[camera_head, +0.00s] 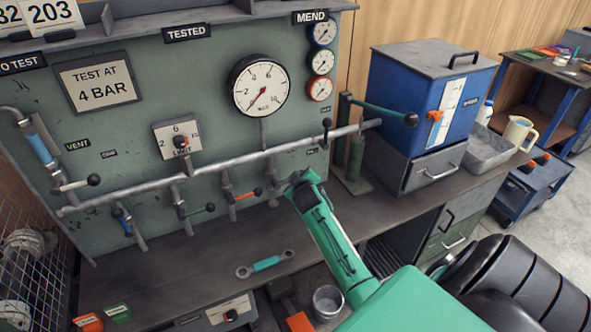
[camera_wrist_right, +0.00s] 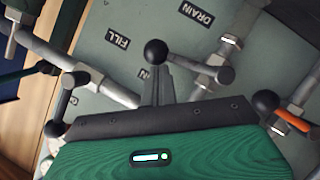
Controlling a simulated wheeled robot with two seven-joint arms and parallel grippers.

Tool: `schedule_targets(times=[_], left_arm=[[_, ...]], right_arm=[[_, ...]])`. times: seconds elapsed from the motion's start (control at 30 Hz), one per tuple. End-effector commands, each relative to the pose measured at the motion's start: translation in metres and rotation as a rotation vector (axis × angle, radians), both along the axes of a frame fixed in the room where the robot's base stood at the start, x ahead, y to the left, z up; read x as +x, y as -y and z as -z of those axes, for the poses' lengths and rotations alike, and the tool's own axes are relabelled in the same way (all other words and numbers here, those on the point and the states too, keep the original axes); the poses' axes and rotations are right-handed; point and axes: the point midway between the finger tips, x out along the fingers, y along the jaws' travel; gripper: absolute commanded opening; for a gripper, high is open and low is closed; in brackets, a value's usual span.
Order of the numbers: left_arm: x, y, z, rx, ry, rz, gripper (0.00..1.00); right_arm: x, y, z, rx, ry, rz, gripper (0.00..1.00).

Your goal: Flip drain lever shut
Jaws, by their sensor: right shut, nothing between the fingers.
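My right gripper (camera_head: 288,183) is shut and empty, low at the front of the test panel. In the right wrist view its closed grey fingers (camera_wrist_right: 157,72) reach up to the black ball of the drain lever (camera_wrist_right: 155,51). I cannot tell whether they touch it. The lever runs from that ball right to a valve on a branch pipe (camera_wrist_right: 228,45), crossing the pipe, near the DRAIN label (camera_wrist_right: 197,12). In the head view the gripper hides most of this lever. My left gripper is not in view.
An orange-handled lever (camera_head: 247,195) is just left of my gripper, and an upright black-ball lever (camera_head: 326,130) is to its right. The main pipe (camera_head: 220,168) crosses the panel. A spanner (camera_head: 266,263) lies on the bench, and a blue tank (camera_head: 405,105) stands right.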

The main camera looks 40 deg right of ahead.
Motion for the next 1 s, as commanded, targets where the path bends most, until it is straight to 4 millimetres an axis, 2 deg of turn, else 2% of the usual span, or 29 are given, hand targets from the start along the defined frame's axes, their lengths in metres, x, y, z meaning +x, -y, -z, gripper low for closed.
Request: schedule_targets(times=[0.1,0.3,1.0], left_arm=[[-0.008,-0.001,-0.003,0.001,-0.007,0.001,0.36],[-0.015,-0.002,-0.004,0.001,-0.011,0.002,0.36],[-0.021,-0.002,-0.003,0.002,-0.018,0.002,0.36]], right_arm=[[-0.001,0.004,0.004,0.07,0.015,0.001,0.0],[-0.002,0.007,0.011,0.072,0.016,0.0,0.0],[-0.002,0.008,0.016,0.069,0.013,0.001,0.0]])
